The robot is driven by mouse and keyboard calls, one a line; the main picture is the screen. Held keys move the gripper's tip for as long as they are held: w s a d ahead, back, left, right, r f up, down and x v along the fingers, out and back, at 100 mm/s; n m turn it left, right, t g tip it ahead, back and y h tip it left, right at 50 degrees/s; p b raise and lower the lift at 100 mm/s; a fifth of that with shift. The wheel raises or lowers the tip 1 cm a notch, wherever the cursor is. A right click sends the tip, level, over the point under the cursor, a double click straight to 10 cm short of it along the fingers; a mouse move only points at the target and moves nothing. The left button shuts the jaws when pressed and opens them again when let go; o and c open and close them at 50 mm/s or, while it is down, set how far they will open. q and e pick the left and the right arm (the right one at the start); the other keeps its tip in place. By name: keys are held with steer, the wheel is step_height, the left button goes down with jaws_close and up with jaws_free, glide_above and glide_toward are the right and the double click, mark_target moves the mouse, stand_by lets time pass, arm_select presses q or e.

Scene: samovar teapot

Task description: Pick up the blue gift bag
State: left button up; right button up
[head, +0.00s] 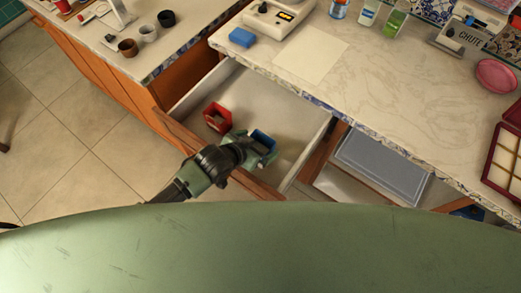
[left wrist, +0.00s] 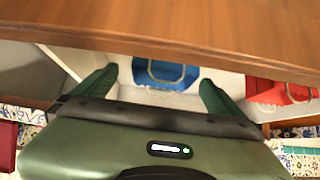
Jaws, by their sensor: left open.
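The blue gift bag (head: 264,137) is in the open drawer, near its front panel. My left gripper (head: 257,147) reaches over the drawer front from the left and is open at the bag. In the left wrist view the blue bag (left wrist: 166,74), with a pale handle, shows in the gap between the two green fingers of the gripper (left wrist: 158,88). I cannot tell how deep the fingers sit along its sides. The bag's lower part is hidden. My right gripper is not in view.
A red gift bag (head: 217,117) stands in the same drawer (head: 286,112), left of the blue one; it also shows in the left wrist view (left wrist: 283,92). The wooden drawer front (left wrist: 200,30) is close to the gripper. The marble counter (head: 390,95) lies behind the drawer.

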mark_target(265, 140)
arm_select(q)
steer(key=shift+x, duration=2.95)
steer(key=shift+w+a, duration=0.1)
steer(key=shift+w, duration=0.05)
steer(key=shift+r, duration=0.1)
steer(key=c, duration=1.4)
